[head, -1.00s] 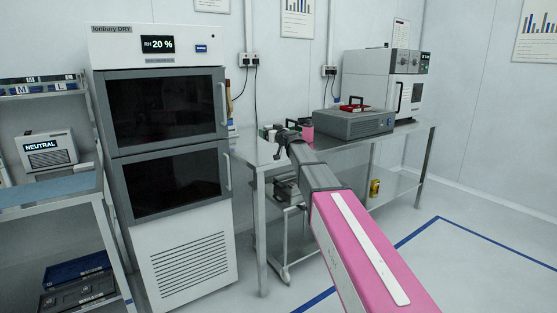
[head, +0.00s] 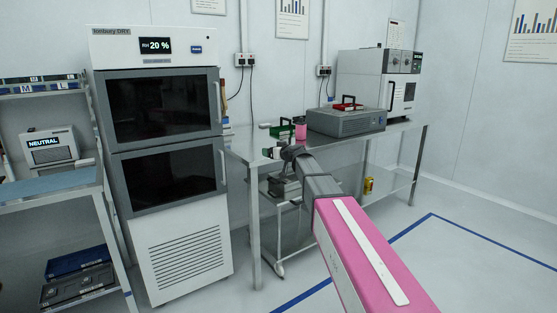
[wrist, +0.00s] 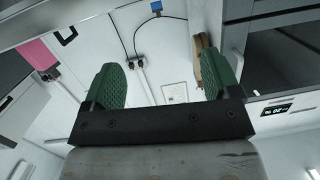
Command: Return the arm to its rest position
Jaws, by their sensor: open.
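My arm, with its pink link and grey forearm, reaches out in the head view toward the steel table (head: 350,141). My gripper (head: 274,152) is small and dark there, in front of the table's left part. In the wrist view my gripper (wrist: 166,88) shows two green ribbed fingers spread wide apart, with nothing between them. The wall, outlets and cables show behind the fingers, and the view is tilted upside down.
A tall drying cabinet (head: 165,100) stands left of the arm. A shelf rack (head: 45,195) stands far left. Open floor lies at right.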

